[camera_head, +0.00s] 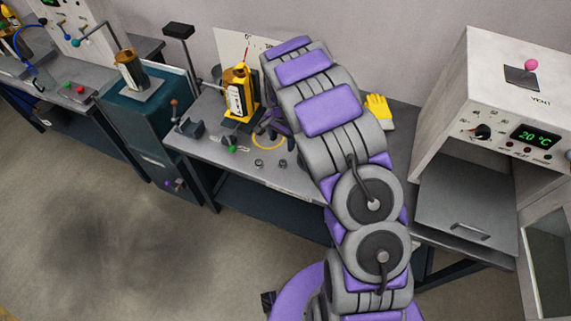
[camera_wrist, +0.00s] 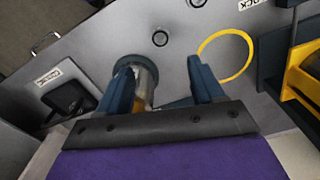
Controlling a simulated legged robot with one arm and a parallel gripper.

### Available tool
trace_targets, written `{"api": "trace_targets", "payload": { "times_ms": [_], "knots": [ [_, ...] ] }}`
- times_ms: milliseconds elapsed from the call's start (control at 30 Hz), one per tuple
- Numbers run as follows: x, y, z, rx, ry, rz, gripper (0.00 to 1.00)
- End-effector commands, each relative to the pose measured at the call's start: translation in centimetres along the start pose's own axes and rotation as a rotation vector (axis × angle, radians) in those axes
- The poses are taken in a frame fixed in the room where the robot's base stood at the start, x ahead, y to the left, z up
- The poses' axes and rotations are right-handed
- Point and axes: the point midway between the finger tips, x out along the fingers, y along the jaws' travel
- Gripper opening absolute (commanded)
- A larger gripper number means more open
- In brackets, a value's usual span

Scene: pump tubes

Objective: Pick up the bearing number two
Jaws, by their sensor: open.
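Two small dark rings that look like bearings lie on the grey bench in the head view, one on the left (camera_head: 259,163) and one on the right (camera_head: 283,163). I cannot tell which is number two. The wrist view shows one small ring (camera_wrist: 160,38) beyond the fingertips and another (camera_wrist: 197,3) cut by the top edge. My gripper (camera_wrist: 160,82) is open above the bench, with no bearing between its fingers. A metallic and amber cylinder (camera_wrist: 146,75) shows beside the left finger, partly hidden by it. In the head view my arm partly covers the gripper.
A yellow circle (camera_wrist: 252,52) is marked on the bench. A yellow pump-like unit (camera_head: 240,92) stands behind the bearings. Yellow gloves (camera_head: 378,109) lie right of my arm. A white oven-like box (camera_head: 492,110) stands at the right. Bench surface around the bearings is mostly clear.

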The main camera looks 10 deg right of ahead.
Motion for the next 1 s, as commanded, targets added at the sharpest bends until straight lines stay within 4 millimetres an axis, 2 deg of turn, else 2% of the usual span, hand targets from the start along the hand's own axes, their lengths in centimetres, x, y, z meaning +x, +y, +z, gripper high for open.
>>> {"api": "trace_targets", "payload": {
  "times_ms": [33,300,567,833,1000],
  "knots": [
    [1.3,0.0,0.1,0.000,-0.001,0.002,0.67],
    [6.5,0.1,-0.1,-0.001,-0.001,0.002,0.67],
    [8.1,0.2,-0.3,0.000,0.001,-0.004,0.67],
    [11.9,0.3,-0.3,0.000,0.000,0.000,0.67],
    [12.8,0.3,-0.3,-0.001,0.001,-0.002,0.67]
  ]
}}
